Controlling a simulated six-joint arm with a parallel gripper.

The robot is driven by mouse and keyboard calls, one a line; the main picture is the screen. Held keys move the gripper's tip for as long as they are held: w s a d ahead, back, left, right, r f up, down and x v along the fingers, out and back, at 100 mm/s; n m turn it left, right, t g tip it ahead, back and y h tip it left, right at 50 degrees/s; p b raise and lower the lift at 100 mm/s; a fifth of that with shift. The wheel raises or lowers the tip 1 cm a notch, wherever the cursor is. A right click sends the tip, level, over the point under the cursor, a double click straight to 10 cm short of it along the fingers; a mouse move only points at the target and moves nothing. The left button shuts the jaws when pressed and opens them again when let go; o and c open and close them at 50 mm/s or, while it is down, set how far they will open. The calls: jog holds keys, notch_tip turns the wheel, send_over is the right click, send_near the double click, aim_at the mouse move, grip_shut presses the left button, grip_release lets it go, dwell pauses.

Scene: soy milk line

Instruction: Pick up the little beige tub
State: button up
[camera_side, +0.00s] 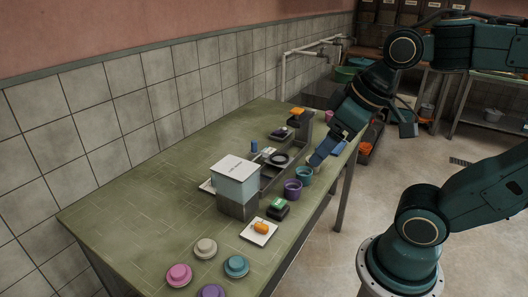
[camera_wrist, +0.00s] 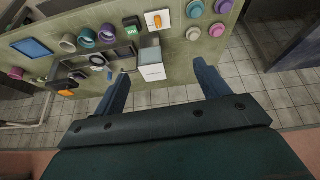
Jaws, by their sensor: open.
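The table's left part is bare.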

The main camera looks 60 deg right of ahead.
jog(key=w+d+f+n+g, duration=0.25)
jog(key=w+d+n, duration=0.45)
jog(key=w+d, duration=0.85)
jog(key=d+f+n+g, duration=0.1)
jog(key=d+f+n, duration=0.2)
jog(key=d+f, duration=0.4)
jog(key=d+f+n+g, duration=0.2)
jog(key=d+f, duration=0.5)
jog(key=d, duration=0.7)
jog(key=shift+w+d+n, duration=0.2)
jog(key=shift+d+n, duration=0.15)
jog(key=shift+n, duration=0.25)
jog(key=shift+f, duration=4.25)
jog(key=shift+s+a+f, duration=0.1)
jog(key=shift+s+f, duration=0.05)
jog(key=shift+f, duration=2.45)
